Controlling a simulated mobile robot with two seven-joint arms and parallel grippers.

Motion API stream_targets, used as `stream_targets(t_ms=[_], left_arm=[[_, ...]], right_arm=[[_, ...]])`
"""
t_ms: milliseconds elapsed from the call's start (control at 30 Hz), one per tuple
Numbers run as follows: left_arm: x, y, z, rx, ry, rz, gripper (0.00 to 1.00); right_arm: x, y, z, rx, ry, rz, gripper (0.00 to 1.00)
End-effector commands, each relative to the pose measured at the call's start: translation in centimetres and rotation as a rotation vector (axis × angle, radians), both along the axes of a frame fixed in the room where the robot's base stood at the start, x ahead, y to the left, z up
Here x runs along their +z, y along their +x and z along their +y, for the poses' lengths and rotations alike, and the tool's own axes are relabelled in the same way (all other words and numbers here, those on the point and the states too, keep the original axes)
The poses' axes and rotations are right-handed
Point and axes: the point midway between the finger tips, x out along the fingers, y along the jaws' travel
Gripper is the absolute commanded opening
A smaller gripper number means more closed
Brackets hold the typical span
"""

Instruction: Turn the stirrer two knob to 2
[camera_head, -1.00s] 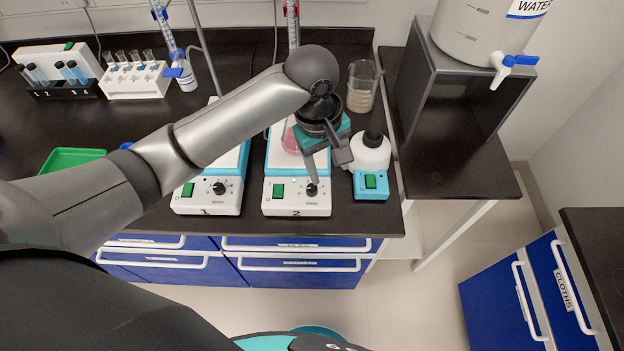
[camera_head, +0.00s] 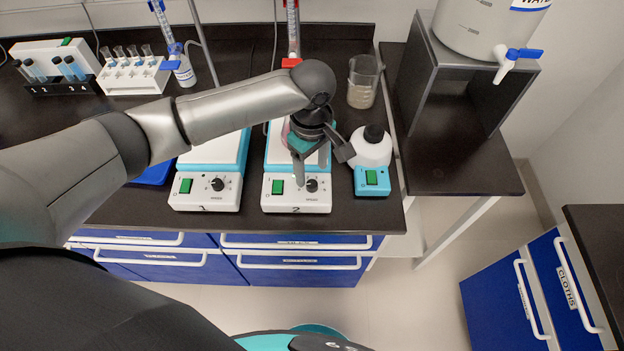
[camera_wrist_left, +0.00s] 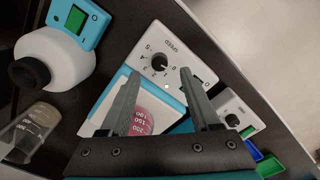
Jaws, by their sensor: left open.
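Stirrer two (camera_head: 296,203) is a white and teal unit with a green switch and a "2" label on its front. Its small black knob (camera_head: 311,185) is at the front right, and the wrist view shows this knob (camera_wrist_left: 159,63) beside printed numbers. I cannot read its setting for sure. My left gripper (camera_head: 323,168) is open and empty above the front of stirrer two. In the left wrist view the open fingers (camera_wrist_left: 161,73) point toward the knob, apart from it. A flask with pink liquid (camera_wrist_left: 140,121) stands on the stirrer, mostly hidden in the head view.
Stirrer one (camera_head: 206,193) stands to the left. The bench front edge is just before the stirrers.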

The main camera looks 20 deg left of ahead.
Motion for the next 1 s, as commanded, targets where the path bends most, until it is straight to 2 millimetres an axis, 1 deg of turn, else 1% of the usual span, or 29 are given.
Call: stream_targets(t_ms=[33,100,200,300,400,633,667,1000], left_arm=[[-1.2,0.0,0.0,0.001,0.001,0.002,0.63],[-2.3,0.0,0.0,0.0,0.0,0.001,0.63],[-3.5,0.0,-0.1,0.001,0.0,0.001,0.63],[-4.2,0.0,-0.1,0.0,-0.001,0.0,0.63],[-4.5,0.0,0.0,0.0,-0.001,0.0,0.63],[-4.6,0.0,0.0,0.0,-0.001,0.0,0.63],[-4.6,0.0,0.0,0.0,-0.001,0.0,0.62],[-4.5,0.0,-0.1,-0.001,-0.001,0.0,0.24]], right_arm=[[-0.4,0.0,0.0,0.0,0.0,0.0,0.5],[-0.5,0.0,0.0,0.0,0.0,0.0,0.5],[-0.8,0.0,0.0,0.0,0.0,0.0,0.5],[-0.9,0.0,0.0,0.0,-0.001,0.0,0.5],[-0.9,0.0,0.0,0.0,-0.001,0.0,0.5],[-0.9,0.0,0.0,0.0,-0.001,0.0,0.5],[-0.9,0.0,0.0,0.0,-0.001,0.0,0.5],[-0.9,0.0,0.0,0.0,-0.001,0.0,0.5]])
